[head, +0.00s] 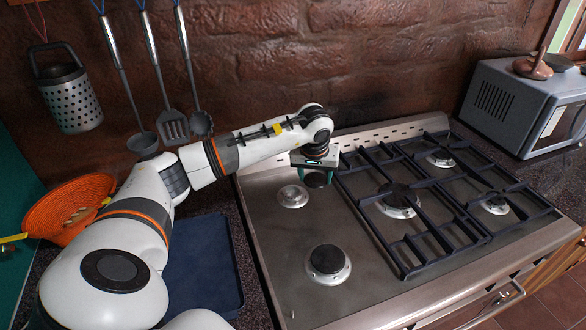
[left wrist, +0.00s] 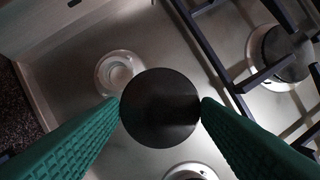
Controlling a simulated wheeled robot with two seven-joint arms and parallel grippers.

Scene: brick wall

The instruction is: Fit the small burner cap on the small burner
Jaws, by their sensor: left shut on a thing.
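The small burner cap (head: 316,181) is a flat black disc. My left gripper (head: 316,174) is shut on it and holds it over the back left of the cooktop. In the left wrist view the cap (left wrist: 160,108) sits between the two green fingers (left wrist: 160,110), its round face toward the camera. The bare small burner (head: 292,196) is a silvery ring without a cap, just left of and nearer than the held cap in the head view. It also shows in the left wrist view (left wrist: 118,72), up and left of the cap, apart from it. My right gripper is not in view.
A capped burner (head: 328,260) stands at the front left of the steel cooktop (head: 283,240). Dark pan grates (head: 405,268) cover the middle and right burners, beside the gripper. A blue tray (head: 205,265) and an orange basket (head: 45,210) lie left. Utensils hang on the wall behind.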

